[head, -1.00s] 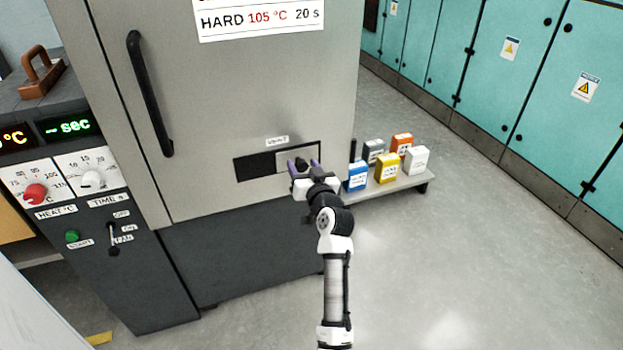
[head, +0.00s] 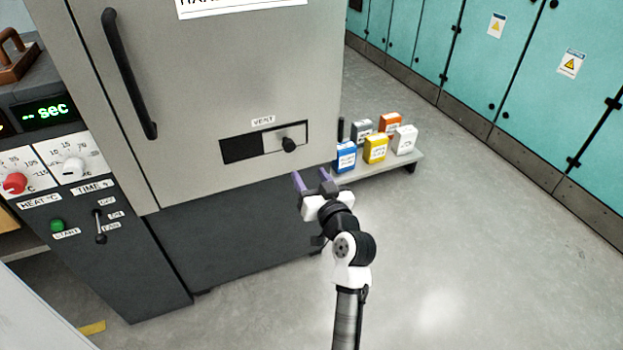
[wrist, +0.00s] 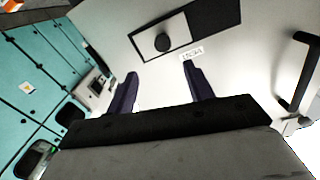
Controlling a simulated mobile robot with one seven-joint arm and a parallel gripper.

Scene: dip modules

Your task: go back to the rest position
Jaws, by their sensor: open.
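My gripper (head: 312,182) is open and empty, with two purple fingers apart. In the head view it is below and to the right of the vent slider's black knob (head: 289,145), clear of it. The vent plate (head: 272,142) is on the front of the grey machine (head: 215,80), with its dark opening showing on the left and the light slide on the right. In the wrist view the fingers (wrist: 158,82) point toward the machine face, and the knob (wrist: 163,43) shows beyond them, apart from them.
A low shelf (head: 411,162) with several coloured boxes, among them a blue box (head: 345,157) and a yellow box (head: 375,148), stands right of the machine. A control panel (head: 75,175) with dials is at left. Teal cabinets (head: 520,60) line the back right. The floor at right is clear.

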